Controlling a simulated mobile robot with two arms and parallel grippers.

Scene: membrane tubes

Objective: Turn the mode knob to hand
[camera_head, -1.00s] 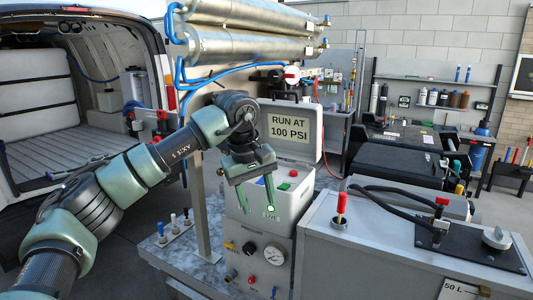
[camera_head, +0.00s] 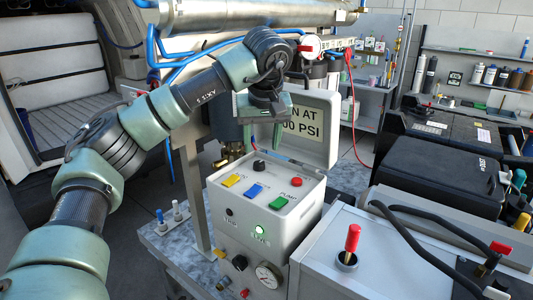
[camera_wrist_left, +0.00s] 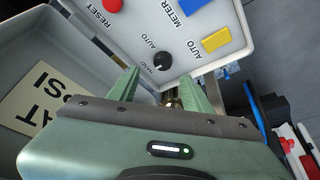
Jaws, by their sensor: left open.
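The mode knob (camera_head: 259,166) is a small black knob at the back of the white control box's sloped top (camera_head: 311,198). In the left wrist view the knob (camera_wrist_left: 161,59) sits beside the labels HAND and AUTO; I cannot tell which one it points to. My left gripper (camera_head: 263,147) is open and empty, above and behind the knob in the head view. In the wrist view its two green fingers (camera_wrist_left: 160,76) lie either side of the knob's line, with their tips just short of it. No contact is visible. My right gripper is out of view.
The panel also carries yellow (camera_head: 231,181), blue (camera_head: 254,191) and green (camera_head: 278,203) switches and a red button (camera_head: 296,181). The raised lid (camera_head: 322,146) with a pressure sign stands behind. A grey case (camera_head: 345,215) stands at right; a metal tank (camera_head: 230,14) hangs above.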

